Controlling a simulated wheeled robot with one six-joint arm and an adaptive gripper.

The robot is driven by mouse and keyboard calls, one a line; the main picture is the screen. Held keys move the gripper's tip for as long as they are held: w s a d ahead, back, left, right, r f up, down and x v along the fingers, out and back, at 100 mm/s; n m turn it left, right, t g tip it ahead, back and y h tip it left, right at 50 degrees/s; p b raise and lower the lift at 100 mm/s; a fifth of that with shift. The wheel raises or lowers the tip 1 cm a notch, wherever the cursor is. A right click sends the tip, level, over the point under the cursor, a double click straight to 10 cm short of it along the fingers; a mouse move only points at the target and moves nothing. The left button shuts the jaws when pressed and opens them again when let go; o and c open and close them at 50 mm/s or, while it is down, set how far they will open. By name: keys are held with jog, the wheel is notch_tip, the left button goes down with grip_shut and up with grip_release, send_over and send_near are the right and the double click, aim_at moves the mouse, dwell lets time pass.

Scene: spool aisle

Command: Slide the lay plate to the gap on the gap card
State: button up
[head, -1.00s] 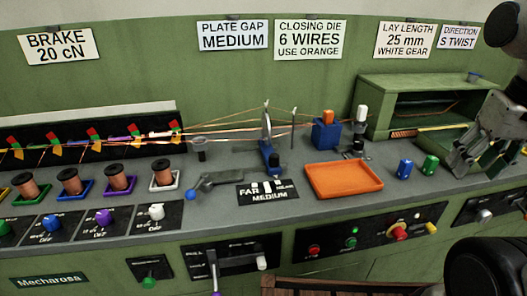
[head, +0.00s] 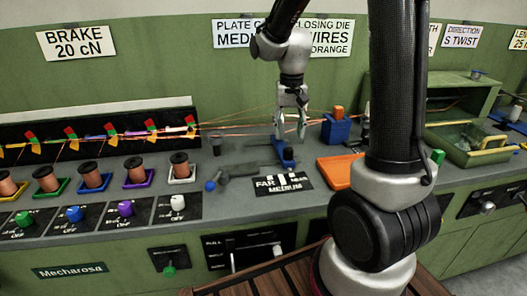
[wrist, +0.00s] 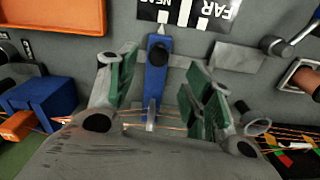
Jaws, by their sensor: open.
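The lay plate's blue carriage (head: 284,153) stands on the grey bench behind the black gap scale (head: 283,184) marked FAR, NEAR and MEDIUM. In the wrist view the blue carriage (wrist: 158,72) has a black knob, and its pale pointer lies by the white bar at the NEAR end of the scale (wrist: 190,12). The thin grey plate (wrist: 151,114) shows edge-on. My gripper (head: 291,135) is open above the carriage, pointing down. In the wrist view its green-padded fingers (wrist: 158,85) are either side of the carriage, apart from it. The gap card (head: 239,33), partly hidden by my arm, reads MEDIUM as far as visible.
Thin copper wires (wrist: 175,127) run past the plate. A blue block with an orange top (head: 336,128) and an orange tray (head: 336,172) stand to the right. A grey lever with a blue knob (head: 210,186) is at left. My arm hides part of the bench.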

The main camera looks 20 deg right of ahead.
aim_at(288, 149)
jog(key=shift+d+f, duration=0.1)
jog(key=shift+f+m, duration=0.2)
jog(key=shift+m, duration=0.1)
notch_tip(288, 149, down, 7)
jog(key=shift+f, duration=0.15)
grip_shut()
